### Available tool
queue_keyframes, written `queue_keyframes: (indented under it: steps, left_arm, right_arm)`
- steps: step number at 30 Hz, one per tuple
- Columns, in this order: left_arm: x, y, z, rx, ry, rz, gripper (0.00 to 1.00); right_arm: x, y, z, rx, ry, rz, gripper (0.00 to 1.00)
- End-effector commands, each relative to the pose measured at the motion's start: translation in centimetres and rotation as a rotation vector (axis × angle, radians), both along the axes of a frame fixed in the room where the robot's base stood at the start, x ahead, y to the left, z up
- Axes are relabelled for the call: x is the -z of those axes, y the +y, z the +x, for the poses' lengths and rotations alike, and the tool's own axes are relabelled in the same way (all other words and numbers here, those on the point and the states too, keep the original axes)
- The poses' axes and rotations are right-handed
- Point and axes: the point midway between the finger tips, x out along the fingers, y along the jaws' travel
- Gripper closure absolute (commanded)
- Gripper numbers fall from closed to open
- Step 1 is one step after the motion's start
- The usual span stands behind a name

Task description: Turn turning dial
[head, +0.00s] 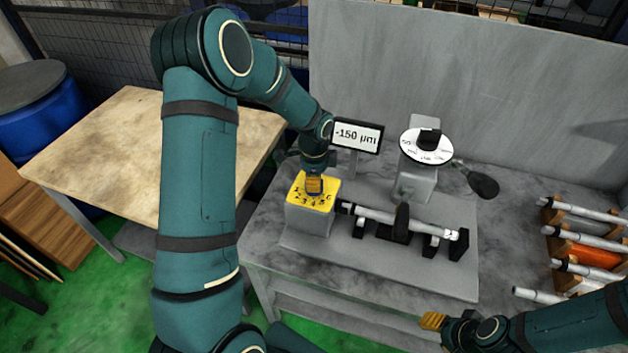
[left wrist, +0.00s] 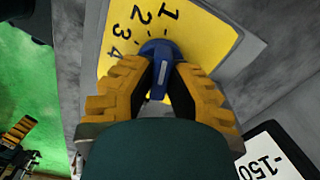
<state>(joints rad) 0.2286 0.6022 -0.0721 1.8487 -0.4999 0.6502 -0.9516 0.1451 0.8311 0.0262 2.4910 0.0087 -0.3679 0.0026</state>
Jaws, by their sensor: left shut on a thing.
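The turning dial shows in the left wrist view as a blue knob (left wrist: 160,66) with a pale line on it. It sits on a yellow numbered plate (left wrist: 205,28), which tops a grey block in the head view (head: 324,204). My left gripper (head: 314,188) comes down on the dial from above. In the left wrist view its yellow fingers (left wrist: 160,85) are shut on the knob, one on each side, and hide part of the plate's numbers. My right gripper (head: 432,320) is at the lower right of the head view, away from the dial; its finger opening is unclear.
A display (head: 357,136) reading -150 µm stands behind the dial. A white round scale (head: 426,146) with a black knob is on a grey post. A shaft (head: 425,224) lies in black supports beside the dial block. A rack (head: 590,250) of rods is at right.

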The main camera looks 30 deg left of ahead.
Motion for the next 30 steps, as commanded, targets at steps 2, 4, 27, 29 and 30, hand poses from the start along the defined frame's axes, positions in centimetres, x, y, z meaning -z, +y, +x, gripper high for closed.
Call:
queue_keyframes:
  steps: [2,4,27,29,30]
  left_arm:
    - [0.2,0.0,-0.1,-0.019,0.002,0.000,1.00]
    - [0.2,0.0,-0.1,-0.045,0.002,0.000,1.00]
    - [0.3,-0.1,-0.1,-0.696,0.004,0.000,1.00]
    - [0.2,-0.1,-0.1,-0.746,0.005,-0.001,1.00]
    - [0.2,-0.1,-0.1,-0.776,0.004,0.000,1.00]
  right_arm:
    - [0.2,0.0,0.0,0.000,0.000,0.000,0.53]
    - [0.4,0.0,0.0,0.000,0.000,0.000,0.53]
    - [3.1,0.1,0.1,0.001,0.001,-0.006,0.53]
    - [3.2,0.1,0.1,0.001,0.001,-0.006,0.53]
    - [3.3,0.1,0.1,0.001,0.001,-0.006,0.53]
